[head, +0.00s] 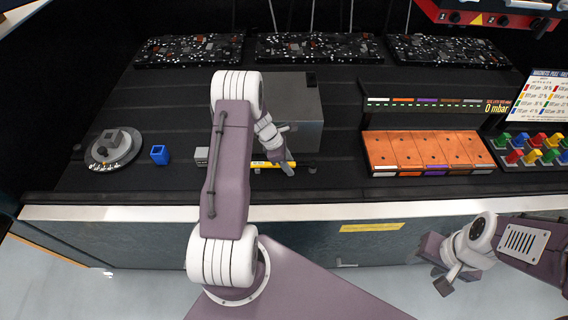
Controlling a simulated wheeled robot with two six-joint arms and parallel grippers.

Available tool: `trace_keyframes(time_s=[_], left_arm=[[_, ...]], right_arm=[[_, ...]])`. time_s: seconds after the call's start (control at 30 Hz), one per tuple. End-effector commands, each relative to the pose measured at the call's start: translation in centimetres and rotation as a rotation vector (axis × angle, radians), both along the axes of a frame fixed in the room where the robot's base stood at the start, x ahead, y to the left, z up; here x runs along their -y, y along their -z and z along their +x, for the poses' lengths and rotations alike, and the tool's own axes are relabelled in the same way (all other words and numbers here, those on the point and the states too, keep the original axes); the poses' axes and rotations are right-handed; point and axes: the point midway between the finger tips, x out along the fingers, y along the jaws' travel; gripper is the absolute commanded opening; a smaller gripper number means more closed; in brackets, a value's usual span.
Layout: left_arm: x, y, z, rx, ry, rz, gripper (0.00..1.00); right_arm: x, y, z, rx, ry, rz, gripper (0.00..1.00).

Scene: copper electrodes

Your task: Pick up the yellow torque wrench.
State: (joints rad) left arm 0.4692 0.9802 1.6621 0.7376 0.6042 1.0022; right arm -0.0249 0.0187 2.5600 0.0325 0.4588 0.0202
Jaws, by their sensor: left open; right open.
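The yellow torque wrench (259,165) lies on the black bench top near its front edge, in the middle left of the head view. My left arm hides part of it. A grey block (202,156) at its left may be its head, but I cannot tell. My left gripper (287,150) is open over the right part of the wrench, one finger beyond it and one at or over it; I cannot tell if they touch. My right gripper (437,267) is open and empty in front of the bench at the lower right.
A grey metal box (300,105) stands just behind the wrench. A blue cup (159,154) and a round grey device (112,149) are at left. An orange slotted panel (430,152) and a tray of coloured knobs (530,150) are at right. Dark component trays (190,50) line the back.

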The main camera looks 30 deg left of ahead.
Motion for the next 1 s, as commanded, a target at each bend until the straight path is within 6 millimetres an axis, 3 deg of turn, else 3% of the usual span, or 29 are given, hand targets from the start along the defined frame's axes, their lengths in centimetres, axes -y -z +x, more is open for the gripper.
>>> trace_keyframes(time_s=[0.23,0.37,0.4,1.0], left_arm=[[0.08,0.29,0.10,0.002,0.000,0.001,0.41],[0.08,0.27,0.08,0.001,0.001,0.001,0.05],[0.08,0.27,0.08,0.001,0.001,0.001,0.00],[0.07,0.25,0.09,0.001,0.001,0.001,0.00]], right_arm=[[0.00,0.01,0.00,0.000,0.000,0.000,0.47],[0.00,0.01,-0.01,0.000,0.000,0.000,0.47],[0.00,0.01,-0.01,0.000,0.000,0.000,0.47],[0.00,0.01,0.00,0.000,0.000,0.000,0.47]])
